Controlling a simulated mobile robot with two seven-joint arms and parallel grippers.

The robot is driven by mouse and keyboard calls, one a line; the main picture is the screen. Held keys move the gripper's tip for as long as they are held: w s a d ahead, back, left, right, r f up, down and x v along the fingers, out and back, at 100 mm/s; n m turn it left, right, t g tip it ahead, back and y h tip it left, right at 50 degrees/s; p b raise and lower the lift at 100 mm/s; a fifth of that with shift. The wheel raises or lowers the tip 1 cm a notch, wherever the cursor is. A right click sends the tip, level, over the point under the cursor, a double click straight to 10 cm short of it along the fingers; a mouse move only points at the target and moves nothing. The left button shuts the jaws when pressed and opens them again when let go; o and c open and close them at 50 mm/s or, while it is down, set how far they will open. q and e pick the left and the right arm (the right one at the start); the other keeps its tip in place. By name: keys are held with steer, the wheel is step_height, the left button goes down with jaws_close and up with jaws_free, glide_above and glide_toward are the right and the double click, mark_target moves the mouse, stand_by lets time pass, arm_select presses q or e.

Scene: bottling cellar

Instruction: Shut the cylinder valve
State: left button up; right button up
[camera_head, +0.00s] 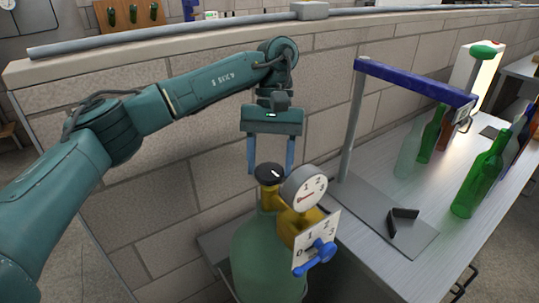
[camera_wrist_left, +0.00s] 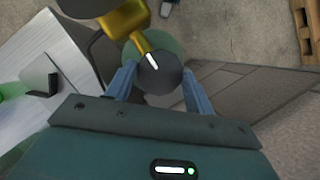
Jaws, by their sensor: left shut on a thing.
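A green gas cylinder (camera_head: 262,255) stands upright against the brick wall in the head view. On its brass neck (camera_head: 269,198) sits a round black valve knob (camera_head: 267,170) with a white mark. A brass regulator (camera_head: 300,226) at its side carries a round gauge (camera_head: 304,188) and a blue handle (camera_head: 318,254) on a white numbered plate. My left gripper (camera_head: 270,172) points down with its blue fingers on either side of the black knob, shut on it. The wrist view shows the knob (camera_wrist_left: 160,76) between the fingers, its white mark slanting. My right gripper is not in view.
A table (camera_head: 395,275) at the right holds green bottles (camera_head: 480,180), a stand with a blue bar (camera_head: 415,80) and a small black part (camera_head: 400,220) on a grey plate. A brick wall (camera_head: 340,95) with a pipe (camera_head: 180,31) along its top runs close behind the cylinder.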

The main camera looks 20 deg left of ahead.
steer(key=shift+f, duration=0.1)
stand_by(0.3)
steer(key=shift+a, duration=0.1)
arm_select(q)
steer(key=o, duration=1)
steer(key=shift+c, duration=0.2)
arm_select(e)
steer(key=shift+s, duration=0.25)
arm_select(q)
steer(key=p+v, duration=0.3)
steer(key=v, duration=1)
steer(key=shift+p, duration=0.35)
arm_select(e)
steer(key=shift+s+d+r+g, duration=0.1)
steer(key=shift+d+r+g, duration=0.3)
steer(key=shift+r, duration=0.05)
arm_select(q)
steer(key=shift+s+d+r, duration=0.1)
